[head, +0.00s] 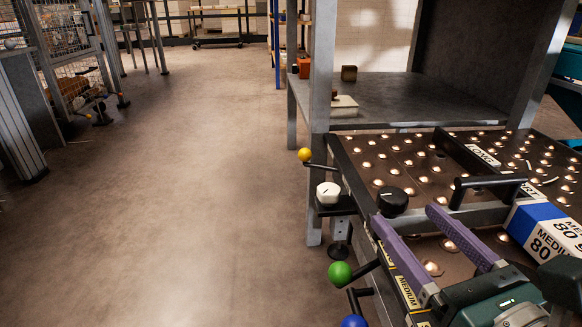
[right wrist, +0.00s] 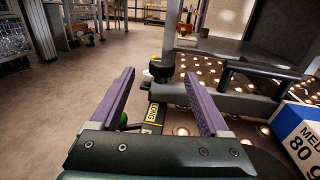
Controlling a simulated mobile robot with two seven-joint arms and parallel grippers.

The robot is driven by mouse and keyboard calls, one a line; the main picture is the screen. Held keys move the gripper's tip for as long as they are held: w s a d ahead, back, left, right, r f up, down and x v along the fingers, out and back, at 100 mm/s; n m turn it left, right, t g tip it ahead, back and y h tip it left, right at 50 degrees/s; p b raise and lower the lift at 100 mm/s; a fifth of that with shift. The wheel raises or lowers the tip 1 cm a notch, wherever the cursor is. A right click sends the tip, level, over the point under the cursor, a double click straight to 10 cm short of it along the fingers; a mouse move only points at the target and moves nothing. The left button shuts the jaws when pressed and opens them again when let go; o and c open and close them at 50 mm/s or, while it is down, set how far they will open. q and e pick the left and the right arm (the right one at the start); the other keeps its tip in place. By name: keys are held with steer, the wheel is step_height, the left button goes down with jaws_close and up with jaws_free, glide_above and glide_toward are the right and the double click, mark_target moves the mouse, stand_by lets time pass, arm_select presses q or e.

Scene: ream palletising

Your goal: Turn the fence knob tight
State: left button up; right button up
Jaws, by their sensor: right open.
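A round black knob (head: 392,200) with a pale line on its top sits at the near left of the ball-studded table (head: 370,150). A white knob (head: 328,192) with a dark mark stands on a small bracket just left of it. I cannot tell for certain which is the fence knob. My right gripper (head: 410,216) is open and empty, its purple fingers pointing toward the black knob. In the right wrist view the black knob (right wrist: 161,73) appears between the fingertips (right wrist: 160,79), beyond them. My left gripper is not in view.
A black bar handle (head: 488,183) stands right of the black knob. A blue and white ream (head: 545,228) marked MEDIUM 80 lies beside my right gripper. Yellow (head: 304,154), green (head: 340,274) and blue (head: 354,321) ball levers stick out at the table's left edge. The floor left is clear.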

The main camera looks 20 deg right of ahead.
mark_target(385, 188)
steer(key=w+b, duration=0.1)
steer(key=w, duration=0.1)
steer(key=w+b, duration=0.1)
steer(key=w, duration=0.2)
steer(key=w+d+b, duration=0.1)
steer(key=w, duration=0.2)
steer(key=shift+w, duration=0.45)
steer(key=shift+d+r, duration=0.1)
jaws_close()
